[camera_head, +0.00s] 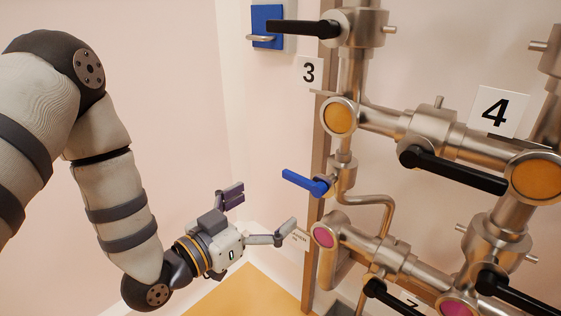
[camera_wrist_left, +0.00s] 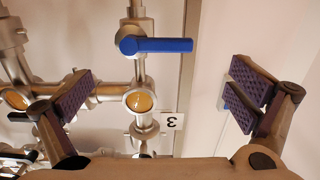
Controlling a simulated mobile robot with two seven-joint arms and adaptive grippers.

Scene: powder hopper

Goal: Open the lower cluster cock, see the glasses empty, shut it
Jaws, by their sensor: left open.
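A cock with a blue lever (camera_head: 305,181) sits on a thin pipe below the number 3 glass. Its lever sticks out to the left, across the upright pipe; it also shows in the wrist view (camera_wrist_left: 158,45). The number 3 glass (camera_head: 340,117) and the number 4 glass (camera_head: 537,177) look orange. Two lower glasses, one at the left (camera_head: 323,236) and one at the bottom (camera_head: 457,305), look magenta. My left gripper (camera_head: 262,213) is open and empty, below and left of the blue lever and apart from it. My right gripper is not in view.
Black levers sit on the other valves, such as the top one (camera_head: 303,29) and the number 4 one (camera_head: 455,170). A blue wall box (camera_head: 267,22) is at the upper left. A brown post (camera_head: 322,150) stands beside the pipes. Free room lies left of the post.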

